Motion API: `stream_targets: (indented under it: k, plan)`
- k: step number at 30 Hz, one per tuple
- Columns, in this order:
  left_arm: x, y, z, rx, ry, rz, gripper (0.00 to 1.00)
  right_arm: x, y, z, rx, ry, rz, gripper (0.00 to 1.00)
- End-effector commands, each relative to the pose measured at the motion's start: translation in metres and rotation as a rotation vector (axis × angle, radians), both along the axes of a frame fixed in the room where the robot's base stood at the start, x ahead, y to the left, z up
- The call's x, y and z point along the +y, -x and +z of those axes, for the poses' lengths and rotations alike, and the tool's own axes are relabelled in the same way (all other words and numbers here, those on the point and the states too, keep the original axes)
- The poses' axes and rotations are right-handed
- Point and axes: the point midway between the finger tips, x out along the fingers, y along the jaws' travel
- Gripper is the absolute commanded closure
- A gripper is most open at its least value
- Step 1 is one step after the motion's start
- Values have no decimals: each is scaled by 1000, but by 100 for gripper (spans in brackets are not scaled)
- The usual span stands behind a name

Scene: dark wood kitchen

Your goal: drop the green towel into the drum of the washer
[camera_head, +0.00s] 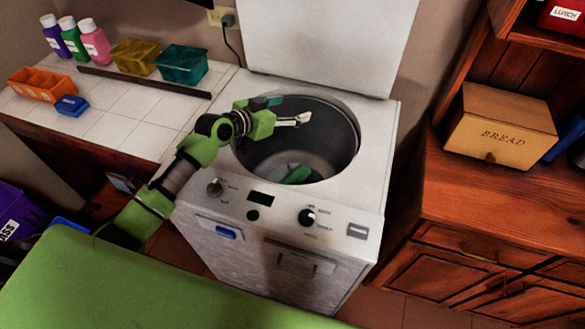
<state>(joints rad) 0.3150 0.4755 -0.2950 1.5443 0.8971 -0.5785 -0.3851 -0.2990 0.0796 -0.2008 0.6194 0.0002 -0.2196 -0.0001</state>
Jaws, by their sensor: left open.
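The washer (345,195) is a white top-loader with its lid (325,45) raised upright at the back. Its round grey drum (325,150) is open at the top. The green towel (297,174) lies low inside the drum, toward the front; only part of it shows. My left gripper (302,119) is over the drum opening, above the towel and apart from it. It is open and holds nothing. My right gripper is out of view.
A tiled counter (120,115) on the left holds bottles (95,42), a yellow box (135,57), a teal box (182,64), an orange tray (41,85) and a blue item (72,105). A wooden cabinet with a bread box (500,126) stands right.

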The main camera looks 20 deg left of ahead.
Motion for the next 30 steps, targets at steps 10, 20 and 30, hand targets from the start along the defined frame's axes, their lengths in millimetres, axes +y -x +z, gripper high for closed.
stream_targets:
  k: [10, 20, 30]
  plan:
    - [0, -1, 45, -1, 0, 1, 35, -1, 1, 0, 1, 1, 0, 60]
    - [0, 0, 46, 0, 0, 0, 35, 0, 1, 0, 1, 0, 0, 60]
    - [0, 0, 75, -1, 0, 0, 35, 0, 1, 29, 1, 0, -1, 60]
